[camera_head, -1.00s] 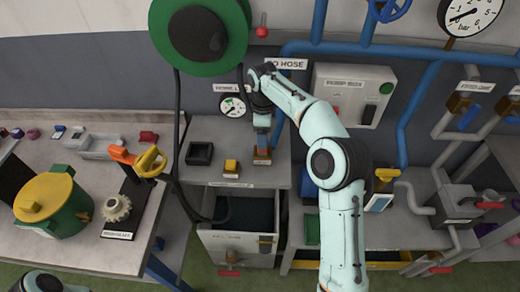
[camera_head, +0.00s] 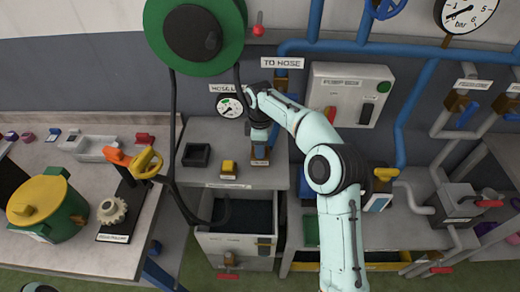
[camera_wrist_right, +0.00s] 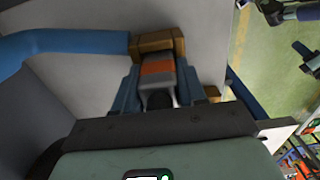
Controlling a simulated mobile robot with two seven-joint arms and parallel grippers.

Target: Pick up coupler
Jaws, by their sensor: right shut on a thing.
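The coupler's far end meets a brass block (camera_wrist_right: 152,42), from which a blue pipe (camera_wrist_right: 65,45) runs left. I cannot tell whether coupler and block are joined. In the head view the gripper mostly hides the coupler. My left gripper is out of view.
A black hose (camera_head: 173,140) hangs from the green reel (camera_head: 196,30) into the open drawer (camera_head: 238,215). The left bench holds a green pot (camera_head: 62,215).

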